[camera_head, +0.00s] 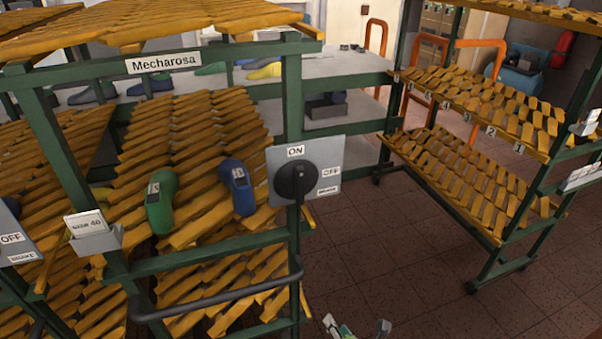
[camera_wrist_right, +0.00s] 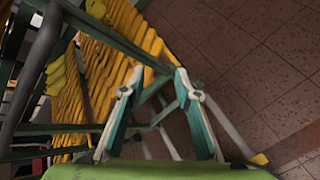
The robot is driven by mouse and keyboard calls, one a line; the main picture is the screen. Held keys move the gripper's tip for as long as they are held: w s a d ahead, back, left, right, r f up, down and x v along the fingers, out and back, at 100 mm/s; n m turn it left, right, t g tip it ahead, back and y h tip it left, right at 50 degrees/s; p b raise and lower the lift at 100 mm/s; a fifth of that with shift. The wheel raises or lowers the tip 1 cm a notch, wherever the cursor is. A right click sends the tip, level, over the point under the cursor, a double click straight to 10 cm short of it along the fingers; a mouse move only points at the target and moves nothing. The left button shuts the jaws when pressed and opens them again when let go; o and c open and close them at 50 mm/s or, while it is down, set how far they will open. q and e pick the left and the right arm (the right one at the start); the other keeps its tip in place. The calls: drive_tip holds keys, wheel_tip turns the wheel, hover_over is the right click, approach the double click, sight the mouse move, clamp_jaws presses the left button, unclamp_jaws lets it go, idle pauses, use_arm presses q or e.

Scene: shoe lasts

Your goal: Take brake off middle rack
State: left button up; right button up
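The middle rack (camera_head: 220,54) is a green frame with yellow slatted shelves and a "Mecharosa" sign. Its grey brake panel (camera_head: 325,155) is marked ON at the top and OFF at the right, above a BRAKE label. A round black brake knob (camera_head: 290,180) sits on the panel; its small mark appears to be near the top, on the ON side. My right gripper (camera_head: 357,326) is low at the bottom edge, below and right of the panel, apart from it. Its fingers are spread and empty in the right wrist view (camera_wrist_right: 157,80). My left gripper is out of view.
A green last (camera_head: 160,203) and a blue last (camera_head: 238,188) lie on the middle rack. A dark curved handle (camera_head: 220,297) crosses its front. Another rack (camera_head: 478,200) stands at right, with open tiled floor (camera_head: 400,275) between. Another brake panel (camera_head: 20,262) shows at far left.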

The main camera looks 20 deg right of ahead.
drive_tip(key=w+a+r+n+t+p, duration=0.1)
drive_tip(key=a+r+n+t, duration=0.15)
drive_tip(key=r, duration=0.75)
drive_tip(key=w+a+r+n+t+p, duration=0.1)
drive_tip(key=r+n, duration=0.2)
drive_tip(key=r, duration=0.6)
drive_tip(key=n+t+y+p, duration=0.1)
drive_tip(key=n+t+p, duration=0.15)
drive_tip(key=n, duration=0.25)
approach(301, 185)
drive_tip(key=s+f+b, duration=0.1)
drive_tip(key=s, duration=0.4)
drive_tip(key=shift+t, duration=0.4)
drive_tip(key=w, duration=1.1)
drive_tip(key=shift+w+r, duration=0.25)
drive_tip(key=shift+w, duration=0.15)
drive_tip(key=shift+w+f, duration=0.15)
drive_tip(key=shift+w, duration=0.7)
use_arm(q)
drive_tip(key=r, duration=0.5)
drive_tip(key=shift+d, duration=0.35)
use_arm(e)
clamp_jaws()
